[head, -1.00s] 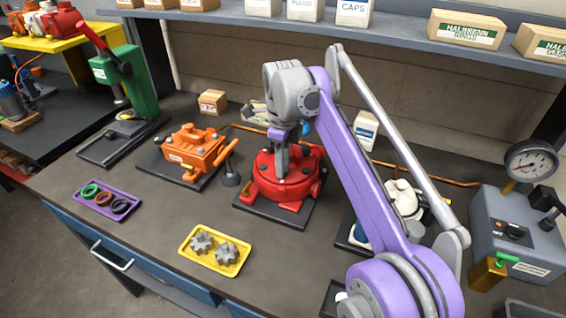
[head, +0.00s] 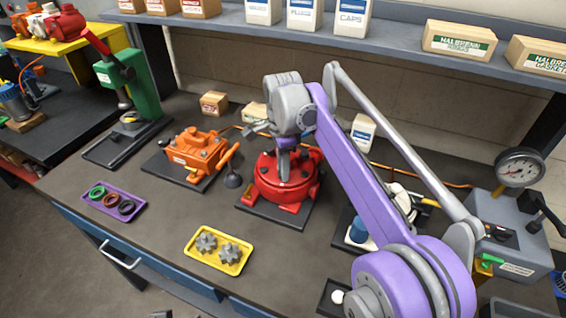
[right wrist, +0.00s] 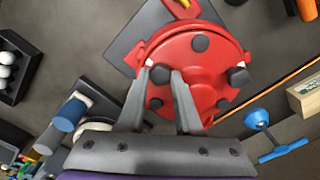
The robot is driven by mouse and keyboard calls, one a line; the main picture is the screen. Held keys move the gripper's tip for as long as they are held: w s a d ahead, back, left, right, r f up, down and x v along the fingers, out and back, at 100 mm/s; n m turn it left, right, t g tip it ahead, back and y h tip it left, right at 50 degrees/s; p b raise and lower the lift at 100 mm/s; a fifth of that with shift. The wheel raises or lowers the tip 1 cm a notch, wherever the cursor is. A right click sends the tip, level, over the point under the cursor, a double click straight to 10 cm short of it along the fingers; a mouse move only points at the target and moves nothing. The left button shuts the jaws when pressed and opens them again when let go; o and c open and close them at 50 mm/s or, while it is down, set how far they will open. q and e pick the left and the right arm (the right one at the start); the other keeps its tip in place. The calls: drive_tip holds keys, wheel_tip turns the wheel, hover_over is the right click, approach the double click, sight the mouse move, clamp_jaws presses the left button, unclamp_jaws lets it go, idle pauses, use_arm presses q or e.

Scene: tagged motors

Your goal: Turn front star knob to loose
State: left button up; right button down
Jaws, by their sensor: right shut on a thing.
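The red round motor (head: 268,188) stands on a dark plate at the middle of the bench. Several dark knobs sit on its top and rim. My right gripper (head: 283,176) points down at it from above. In the right wrist view its two grey fingers (right wrist: 161,76) stand on either side of one dark knob (right wrist: 160,74) and are shut on it. Other knobs (right wrist: 238,77) are clear of the fingers. The arm hides part of the motor's top in the head view. A small grey piece at the head view's bottom edge may be my left gripper; I cannot tell its state.
An orange motor (head: 196,152) stands left of the red one. A yellow tray (head: 192,255) with grey gears and a purple tray (head: 112,213) with rings lie in front. A blue T-handled tool (right wrist: 282,152) lies near the motor. A gauge box (head: 505,235) stands at right.

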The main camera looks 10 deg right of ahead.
drive_tip(key=n+p, duration=0.1)
drive_tip(key=n, duration=0.3)
drive_tip(key=shift+n, duration=0.3)
drive_tip(key=n+p, duration=0.1)
drive_tip(key=n, duration=0.3)
drive_tip(key=shift+n, duration=0.3)
drive_tip(key=n+p, duration=0.1)
drive_tip(key=n, duration=0.3)
drive_tip(key=shift+n, duration=0.3)
drive_tip(key=n, duration=0.5)
drive_tip(key=shift+f+p, duration=0.1)
drive_tip(key=shift+p, duration=0.3)
drive_tip(key=n, duration=0.4)
drive_tip(key=shift+n, duration=0.4)
drive_tip(key=n, duration=0.5)
drive_tip(key=shift+p, duration=0.3)
drive_tip(key=n, duration=0.6)
use_arm(q)
wheel_tip(320, 180, up, 7)
drive_tip(key=w, duration=0.2)
drive_tip(key=shift+f+t, duration=0.15)
drive_tip(key=shift+t, duration=0.15)
use_arm(e)
drive_tip(key=n, duration=0.5)
use_arm(q)
drive_tip(key=shift+w, duration=0.15)
